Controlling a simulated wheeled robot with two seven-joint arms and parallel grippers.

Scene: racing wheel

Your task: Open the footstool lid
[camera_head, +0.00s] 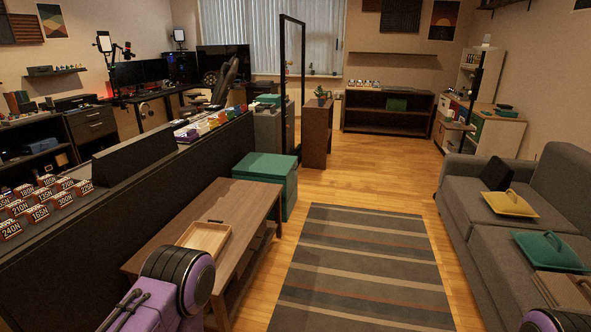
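A green box-shaped footstool (284,196) stands on the wooden floor at the far end of the low coffee table. Its flat green lid (265,166) lies closed on top. The table's far end hides part of its front. A purple and black part of my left arm shows at the bottom left, well short of the footstool. A small piece of my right arm shows at the bottom right corner. Neither gripper's fingers can be seen.
The wooden coffee table (232,208) bears a shallow wooden tray (190,237). A long black counter (130,205) runs along the left. A striped rug (362,265) lies clear in the middle. A grey sofa (480,205) with lids on it stands at right. A tall black frame (281,80) rises behind the footstool.

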